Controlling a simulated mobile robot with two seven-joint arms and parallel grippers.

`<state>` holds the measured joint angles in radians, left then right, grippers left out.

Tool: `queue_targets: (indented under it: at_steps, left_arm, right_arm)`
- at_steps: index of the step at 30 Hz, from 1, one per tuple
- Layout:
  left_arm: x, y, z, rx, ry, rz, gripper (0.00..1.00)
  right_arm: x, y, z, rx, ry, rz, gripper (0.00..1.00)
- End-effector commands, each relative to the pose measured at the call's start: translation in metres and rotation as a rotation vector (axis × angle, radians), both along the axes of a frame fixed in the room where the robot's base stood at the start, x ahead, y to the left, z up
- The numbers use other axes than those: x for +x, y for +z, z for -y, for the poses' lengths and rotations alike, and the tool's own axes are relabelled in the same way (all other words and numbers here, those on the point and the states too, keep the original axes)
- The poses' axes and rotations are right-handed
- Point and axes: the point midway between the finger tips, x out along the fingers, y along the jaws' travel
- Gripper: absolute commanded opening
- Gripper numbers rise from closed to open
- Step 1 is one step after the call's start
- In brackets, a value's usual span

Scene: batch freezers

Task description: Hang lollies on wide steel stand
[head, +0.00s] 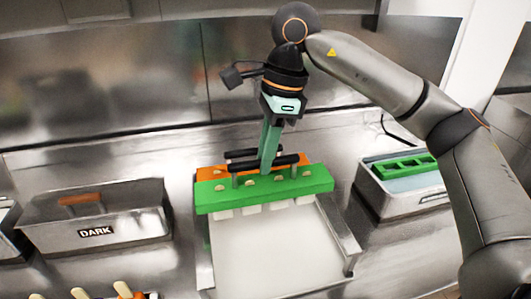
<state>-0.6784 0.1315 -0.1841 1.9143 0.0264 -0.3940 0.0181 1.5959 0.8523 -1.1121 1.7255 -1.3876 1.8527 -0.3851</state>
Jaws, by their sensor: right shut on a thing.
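My right gripper (268,162) points down, its green fingers shut on the black handle bar (282,163) of a green holder (300,188). Stick ends show as small pale knobs on its top, and several white lollies (250,209) hang below its front edge. The green holder lies across the wide steel stand (342,232), near its back; whether it touches the rails I cannot tell. An orange holder (210,173) with its own black bar is right behind it, mostly hidden. My left gripper is out of view.
A steel bath (400,200) with a green rack (405,165) stands right. Lolly sticks (122,289) poke up at the bottom left. The stand's front part, over a white surface, is free.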

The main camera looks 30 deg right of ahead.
Motion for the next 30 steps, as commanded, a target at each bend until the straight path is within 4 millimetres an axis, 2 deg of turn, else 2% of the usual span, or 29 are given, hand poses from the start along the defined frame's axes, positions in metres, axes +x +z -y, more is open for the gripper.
queue_targets:
  at_steps: [20,30]
  left_arm:
    - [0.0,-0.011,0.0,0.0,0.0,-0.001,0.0]
    - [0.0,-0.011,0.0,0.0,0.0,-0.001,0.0]
  right_arm:
    - [0.0,-0.013,0.0,0.001,0.0,0.002,0.0]
    - [0.0,-0.014,0.0,0.001,0.0,0.002,0.0]
